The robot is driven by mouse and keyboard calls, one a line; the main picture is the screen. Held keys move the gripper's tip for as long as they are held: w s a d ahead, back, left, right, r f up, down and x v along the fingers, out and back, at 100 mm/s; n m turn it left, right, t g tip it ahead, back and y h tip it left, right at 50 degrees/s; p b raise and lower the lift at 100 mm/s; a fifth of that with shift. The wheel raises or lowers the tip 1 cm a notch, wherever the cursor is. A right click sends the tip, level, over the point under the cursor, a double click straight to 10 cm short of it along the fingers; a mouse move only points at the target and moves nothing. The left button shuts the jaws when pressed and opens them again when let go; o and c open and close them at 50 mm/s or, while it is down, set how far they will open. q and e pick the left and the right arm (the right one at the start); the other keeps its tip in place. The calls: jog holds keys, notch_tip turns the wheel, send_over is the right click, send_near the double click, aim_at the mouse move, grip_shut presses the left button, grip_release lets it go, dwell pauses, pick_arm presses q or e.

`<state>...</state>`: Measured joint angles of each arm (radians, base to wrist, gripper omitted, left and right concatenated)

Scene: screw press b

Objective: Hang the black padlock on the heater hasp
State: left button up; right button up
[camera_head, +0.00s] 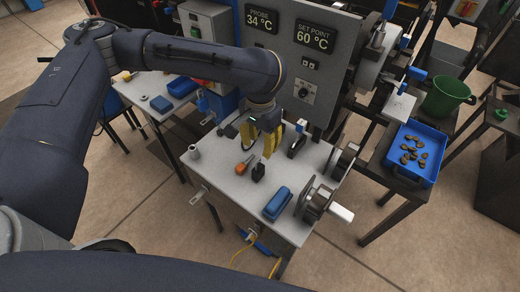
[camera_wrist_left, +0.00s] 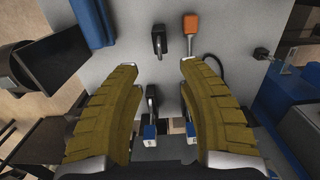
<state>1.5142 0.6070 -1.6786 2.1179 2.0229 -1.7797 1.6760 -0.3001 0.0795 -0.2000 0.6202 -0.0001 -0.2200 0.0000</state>
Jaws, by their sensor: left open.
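The black padlock (camera_head: 258,172) lies on the light grey worktable (camera_head: 228,190). In the left wrist view the padlock (camera_wrist_left: 159,40) shows beyond the fingertips, with its body and a loop-like part. My left gripper (camera_head: 262,143) is above the table, a little behind the padlock in the head view. Its two yellow fingers are apart and point down; in the left wrist view nothing is held between them (camera_wrist_left: 160,70). I cannot make out the heater hasp for certain. A small metal bracket (camera_head: 200,192) sticks out at the table's front left edge. My right gripper is not in view.
An orange-handled tool (camera_head: 243,166) lies just left of the padlock, and a blue box (camera_head: 277,203) lies to the right. A grey panel with temperature displays (camera_head: 317,36) stands behind. Clamps (camera_head: 299,139) and a spindle with a white end (camera_head: 324,202) stand at the right.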

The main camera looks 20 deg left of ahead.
pick_arm(q)
jog(key=shift+r, duration=0.35)
jog(key=shift+c, duration=1.3)
